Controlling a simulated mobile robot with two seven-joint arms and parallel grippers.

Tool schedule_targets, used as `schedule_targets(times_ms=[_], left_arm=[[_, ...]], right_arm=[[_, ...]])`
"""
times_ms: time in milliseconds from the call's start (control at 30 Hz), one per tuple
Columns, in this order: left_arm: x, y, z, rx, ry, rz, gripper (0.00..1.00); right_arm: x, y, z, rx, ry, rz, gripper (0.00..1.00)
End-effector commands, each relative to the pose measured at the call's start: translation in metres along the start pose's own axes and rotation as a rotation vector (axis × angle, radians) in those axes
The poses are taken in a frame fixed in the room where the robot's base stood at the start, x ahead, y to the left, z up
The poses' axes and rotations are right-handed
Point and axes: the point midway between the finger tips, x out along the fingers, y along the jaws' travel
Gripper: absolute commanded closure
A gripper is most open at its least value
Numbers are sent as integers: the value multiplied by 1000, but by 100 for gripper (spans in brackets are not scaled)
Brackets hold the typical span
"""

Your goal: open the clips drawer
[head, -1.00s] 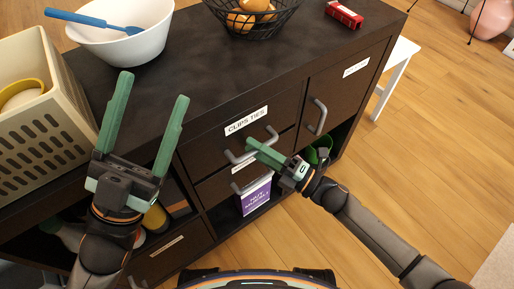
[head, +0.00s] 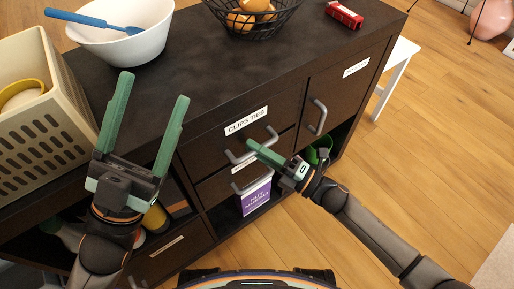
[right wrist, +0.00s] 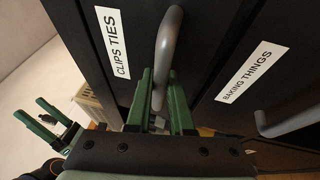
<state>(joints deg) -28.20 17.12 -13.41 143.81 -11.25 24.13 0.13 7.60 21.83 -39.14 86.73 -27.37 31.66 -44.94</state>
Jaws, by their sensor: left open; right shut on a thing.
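The clips drawer (head: 208,146) is the upper middle drawer of the dark shelf unit, labelled "CLIPS TIES", and its front looks flush with the unit. Its grey bar handle (head: 271,132) also shows in the right wrist view (right wrist: 168,45). My right gripper (head: 261,152) is shut on this handle, with one green finger on each side of it in the right wrist view (right wrist: 160,100). The fingers hide part of the bar. My left gripper (head: 150,100) is open and empty, raised in front of the unit's left part.
A cupboard door (head: 341,96) with a handle is to the right. On top are a beige basket (head: 50,138), a white bowl (head: 150,50), and a wire fruit basket (head: 240,25).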

Motion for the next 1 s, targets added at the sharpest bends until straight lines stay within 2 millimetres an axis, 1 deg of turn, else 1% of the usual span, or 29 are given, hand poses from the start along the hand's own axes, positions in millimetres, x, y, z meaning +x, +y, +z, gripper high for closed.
schedule_targets(times_ms=[533,667,767,867,1000], left_arm=[[0,0,0,1,0,0,29],[1,-1,-1,2,0,1,29],[4,-2,-3,5,0,2,29],[7,-3,-7,11,2,4,29],[14,-6,-14,30,5,7,29]], right_arm=[[0,-1,0,0,0,-2,100],[-4,0,-1,1,-1,-2,100],[-11,3,-4,1,-1,-3,100],[-25,6,-10,2,-1,-4,100],[-51,12,-22,3,-1,-6,100]])
